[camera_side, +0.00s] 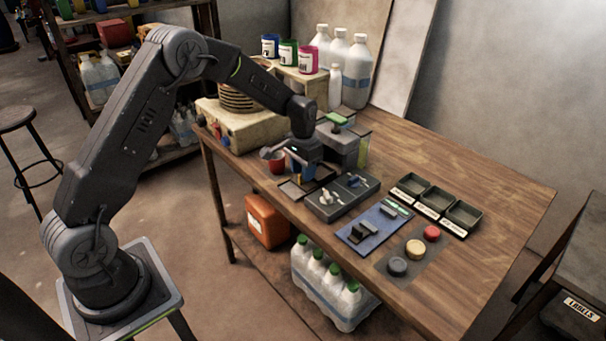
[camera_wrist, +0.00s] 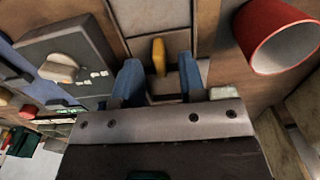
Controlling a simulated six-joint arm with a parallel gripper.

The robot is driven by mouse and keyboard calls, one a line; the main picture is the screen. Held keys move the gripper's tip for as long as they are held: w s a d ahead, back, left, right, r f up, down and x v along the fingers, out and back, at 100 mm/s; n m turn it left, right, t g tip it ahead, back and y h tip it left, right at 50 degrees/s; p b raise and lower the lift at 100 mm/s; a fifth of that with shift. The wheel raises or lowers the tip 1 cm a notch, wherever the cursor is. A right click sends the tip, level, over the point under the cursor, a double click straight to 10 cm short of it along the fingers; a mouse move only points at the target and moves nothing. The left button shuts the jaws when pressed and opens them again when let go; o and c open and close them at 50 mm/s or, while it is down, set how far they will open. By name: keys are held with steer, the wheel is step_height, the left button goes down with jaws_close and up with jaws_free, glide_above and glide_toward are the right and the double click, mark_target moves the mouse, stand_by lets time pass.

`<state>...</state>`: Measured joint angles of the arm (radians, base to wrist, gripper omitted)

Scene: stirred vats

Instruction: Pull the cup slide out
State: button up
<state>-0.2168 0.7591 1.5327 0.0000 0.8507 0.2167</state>
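The cup slide appears as a flat framed plate (camera_wrist: 158,15) in the wrist view, with an upright yellow tab (camera_wrist: 158,57) on it. My gripper (camera_wrist: 159,76) is open, its two blue fingers on either side of the tab with a gap to each. The fingers do not look closed on it. In the side view my gripper (camera_side: 300,170) is low over the slide area (camera_side: 290,189) near the table's front edge, and my wrist partly hides it. A red cup (camera_side: 276,162) is just left of my gripper; it shows large at the wrist view's upper right (camera_wrist: 285,38).
A grey knob panel (camera_side: 336,197) stands close to the right of my gripper. A blue mat (camera_side: 375,227), coloured buttons (camera_side: 415,247) and dark trays (camera_side: 437,201) lie farther right. A hot-plate-like box (camera_side: 237,128) is at left. The table's right back is clear.

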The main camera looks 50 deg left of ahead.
steer(key=shift+f, duration=0.95)
jaws_close()
